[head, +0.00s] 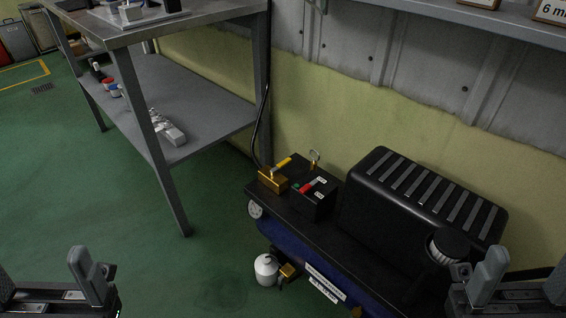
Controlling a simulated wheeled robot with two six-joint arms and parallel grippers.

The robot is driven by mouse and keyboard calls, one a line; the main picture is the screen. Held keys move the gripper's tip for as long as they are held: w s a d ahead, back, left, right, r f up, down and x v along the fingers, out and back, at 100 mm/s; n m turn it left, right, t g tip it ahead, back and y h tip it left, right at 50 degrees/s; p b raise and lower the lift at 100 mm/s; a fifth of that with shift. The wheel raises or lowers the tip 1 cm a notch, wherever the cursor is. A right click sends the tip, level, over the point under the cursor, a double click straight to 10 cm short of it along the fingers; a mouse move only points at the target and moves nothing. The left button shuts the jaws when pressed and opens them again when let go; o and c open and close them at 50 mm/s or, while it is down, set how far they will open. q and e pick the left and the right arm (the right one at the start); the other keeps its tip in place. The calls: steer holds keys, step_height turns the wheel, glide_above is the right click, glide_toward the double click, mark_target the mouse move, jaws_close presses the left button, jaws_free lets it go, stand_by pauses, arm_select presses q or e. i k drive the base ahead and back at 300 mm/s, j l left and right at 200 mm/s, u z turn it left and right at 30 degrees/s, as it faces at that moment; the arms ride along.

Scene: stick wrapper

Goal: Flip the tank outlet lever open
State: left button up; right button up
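A low black and blue compressor cart stands on the floor right of centre, with a dark blue tank (283,243) partly visible under its black deck. At the deck's left end, a short yellow lever (283,163) sits on a brass valve block (272,181), where a black hose meets it. The lever slants up to the right. My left gripper (95,275) is at the lower left and my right gripper (475,275) at the lower right. Both are far from the lever and touch nothing visible. Their finger gaps are not clear.
A black box (317,203) with red and green marks sits beside the valve. A large ribbed black cover (420,200) fills the deck's right. A grey workbench (190,90) stands at the left. The green floor (160,270) in front is clear.

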mark_target(288, 160)
steer(key=i+j, duration=0.45)
steer(key=i+j+u, duration=0.1)
steer(key=i+j, duration=0.3)
steer(key=i, duration=0.15)
